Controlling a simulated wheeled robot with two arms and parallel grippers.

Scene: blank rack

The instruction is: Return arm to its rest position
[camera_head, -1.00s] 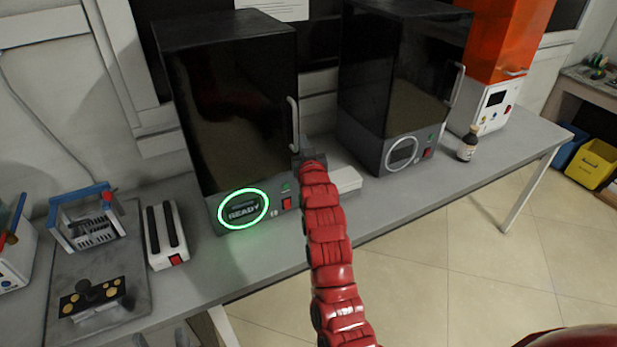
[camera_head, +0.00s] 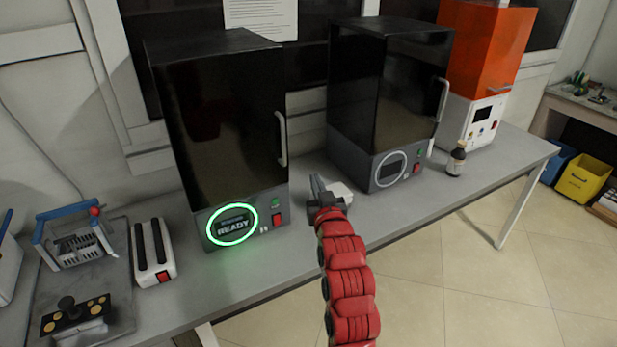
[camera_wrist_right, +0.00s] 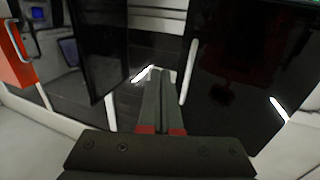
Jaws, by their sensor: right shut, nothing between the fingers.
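My right arm (camera_head: 348,275) is red and segmented and reaches up from the bottom of the head view. Its gripper (camera_head: 318,184) is above the grey table, in the gap between two black machines, apart from both. In the right wrist view the two fingers (camera_wrist_right: 160,80) lie together, with nothing between them. My left gripper does not show in the head view.
The left black machine (camera_head: 225,130) shows a green lit READY ring; its door looks closed. A second black machine (camera_head: 385,90) and a dark bottle (camera_head: 456,160) stand to the right. A white block (camera_head: 340,191) is right beside my gripper. Floor is clear in front.

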